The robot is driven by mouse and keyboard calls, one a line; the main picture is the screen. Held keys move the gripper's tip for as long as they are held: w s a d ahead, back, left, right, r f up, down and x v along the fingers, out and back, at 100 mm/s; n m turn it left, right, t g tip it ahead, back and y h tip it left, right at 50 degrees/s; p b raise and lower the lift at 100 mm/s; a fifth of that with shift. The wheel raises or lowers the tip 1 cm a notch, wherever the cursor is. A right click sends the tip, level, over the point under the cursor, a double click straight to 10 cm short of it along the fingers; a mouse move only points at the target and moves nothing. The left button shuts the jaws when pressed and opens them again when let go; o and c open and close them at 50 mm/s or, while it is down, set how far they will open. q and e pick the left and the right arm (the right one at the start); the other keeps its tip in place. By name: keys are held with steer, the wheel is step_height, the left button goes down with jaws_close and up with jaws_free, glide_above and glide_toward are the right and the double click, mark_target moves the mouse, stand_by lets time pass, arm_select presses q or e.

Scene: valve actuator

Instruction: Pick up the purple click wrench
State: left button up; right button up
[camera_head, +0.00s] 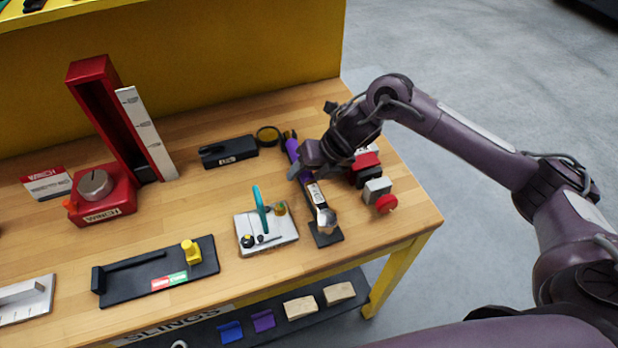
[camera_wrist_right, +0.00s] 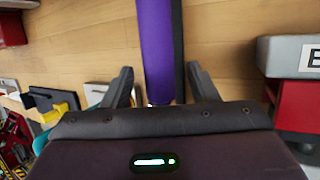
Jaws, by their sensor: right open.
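The purple click wrench (camera_head: 293,149) lies on the wooden workbench toward its right side, with its lower end by a small black base. In the right wrist view its purple handle (camera_wrist_right: 155,50) runs down between the two fingers. My right gripper (camera_head: 303,172) is over the wrench's middle, and its fingers (camera_wrist_right: 160,90) stand apart on either side of the handle. A gap shows between the left finger and the handle. The gripper and wrist hide part of the wrench in the head view. My left gripper is not in view.
A red and grey device (camera_head: 377,188) sits close right of the wrench. A black block (camera_head: 228,151) and a red winch (camera_head: 103,195) stand farther left. The bench's right edge is near.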

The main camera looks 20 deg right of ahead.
steer(key=shift+w+a+f, duration=0.2)
steer(key=shift+a+f, duration=0.05)
steer(key=shift+f, duration=0.25)
steer(key=shift+d, duration=0.1)
jaws_close()
steer(key=shift+r, duration=0.1)
steer(key=shift+r, duration=0.15)
